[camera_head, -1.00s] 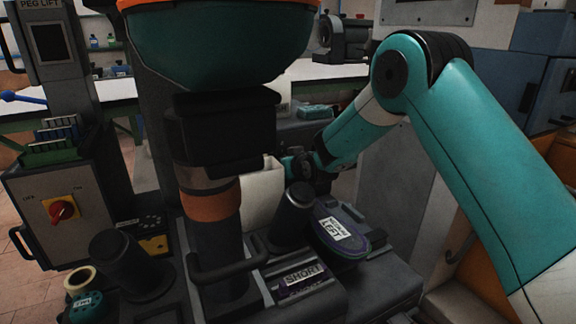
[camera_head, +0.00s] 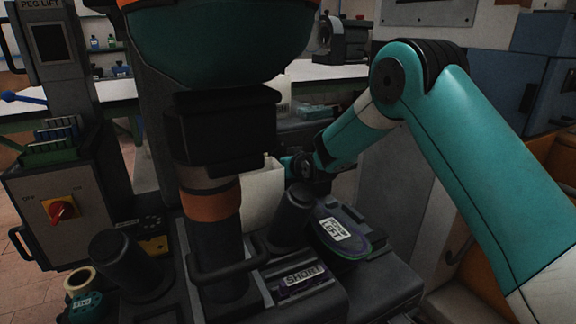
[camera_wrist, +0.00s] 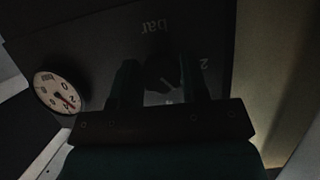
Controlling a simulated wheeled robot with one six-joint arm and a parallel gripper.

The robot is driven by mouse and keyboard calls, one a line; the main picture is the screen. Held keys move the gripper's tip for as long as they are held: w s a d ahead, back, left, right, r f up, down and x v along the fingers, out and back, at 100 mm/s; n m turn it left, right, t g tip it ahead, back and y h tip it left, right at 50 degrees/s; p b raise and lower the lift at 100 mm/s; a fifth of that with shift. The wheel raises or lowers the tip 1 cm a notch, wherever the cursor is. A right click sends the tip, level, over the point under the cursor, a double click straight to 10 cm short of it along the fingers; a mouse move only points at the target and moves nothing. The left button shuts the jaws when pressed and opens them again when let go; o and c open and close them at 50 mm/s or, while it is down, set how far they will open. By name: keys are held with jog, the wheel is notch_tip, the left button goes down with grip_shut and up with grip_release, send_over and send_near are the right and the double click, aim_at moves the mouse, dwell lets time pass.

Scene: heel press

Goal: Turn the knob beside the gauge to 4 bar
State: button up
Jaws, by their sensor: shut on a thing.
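In the wrist view a dark knob (camera_wrist: 163,76) sits on a dark panel, between the two fingers of my gripper (camera_wrist: 158,80). The fingers are shut on it, one on each side. The word "bar" and a "2" are printed on the panel near the knob and look upside down. The round white gauge (camera_wrist: 56,92) is left of the gripper, with a red needle. Its face is small and tilted, so I cannot read the value. In the head view my arm's wrist reaches behind the press; the fingers, knob and gauge are hidden there.
The press column with an orange band (camera_head: 212,205) stands left of my wrist. A dark post (camera_head: 292,212) and a purple-edged piece labelled LEFT (camera_head: 350,238) are in front of it. A cabinet with a red switch (camera_head: 61,211) is far left.

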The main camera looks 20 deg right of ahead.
jog(key=shift+d+m+g+y+b, duration=0.1)
jog(key=shift+m+g+y+b, duration=0.2)
jog(key=shift+m+y+b, duration=0.85)
jog(key=shift+m+y+p, duration=0.25)
jog(key=shift+m+p, duration=0.2)
jog(key=shift+m, duration=0.4)
jog(key=o, duration=0.9)
jog(key=v, duration=1.7)
jog(key=shift+s, duration=0.25)
